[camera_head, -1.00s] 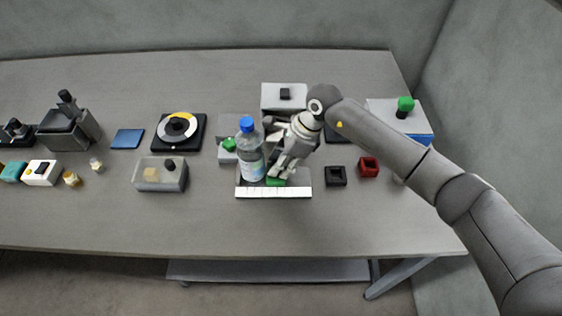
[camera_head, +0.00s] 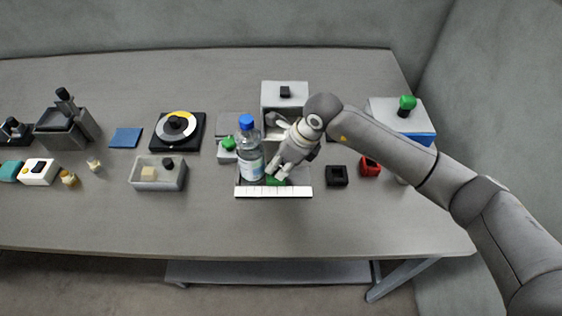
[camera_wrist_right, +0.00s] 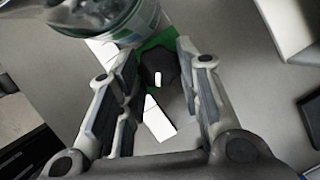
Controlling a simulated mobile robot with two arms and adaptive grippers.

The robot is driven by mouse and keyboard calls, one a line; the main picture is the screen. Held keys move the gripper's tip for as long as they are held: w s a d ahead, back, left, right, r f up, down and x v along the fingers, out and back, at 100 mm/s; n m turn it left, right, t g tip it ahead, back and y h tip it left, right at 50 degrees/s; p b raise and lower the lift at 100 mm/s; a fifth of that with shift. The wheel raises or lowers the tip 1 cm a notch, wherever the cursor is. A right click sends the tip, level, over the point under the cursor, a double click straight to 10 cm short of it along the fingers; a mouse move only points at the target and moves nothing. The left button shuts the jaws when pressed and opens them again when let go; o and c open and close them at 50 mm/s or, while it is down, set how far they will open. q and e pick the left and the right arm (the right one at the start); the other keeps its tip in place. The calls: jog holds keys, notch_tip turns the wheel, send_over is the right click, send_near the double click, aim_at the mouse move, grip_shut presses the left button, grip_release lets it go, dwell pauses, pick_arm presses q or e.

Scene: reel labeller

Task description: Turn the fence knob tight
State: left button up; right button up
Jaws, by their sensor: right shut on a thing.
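The fence knob (camera_wrist_right: 160,70) is dark with a white mark and sits on a green block in the right wrist view. My right gripper (camera_wrist_right: 158,55) has its fingers on both sides of the knob and is shut on it. In the head view the right gripper (camera_head: 276,174) points down over the green block (camera_head: 275,182), behind the white scale strip (camera_head: 273,192). The hand hides the knob there. A clear bottle with a blue cap (camera_head: 250,162) stands upright just left of the gripper. My left gripper is not in view.
A grey open-fronted box (camera_head: 285,95) stands behind the hand. A black square holder (camera_head: 336,176) and a red one (camera_head: 370,166) lie to the right. A clear bin (camera_head: 158,183) is to the left. The front of the table is clear.

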jog(key=o, duration=1)
jog(key=v, duration=1.2)
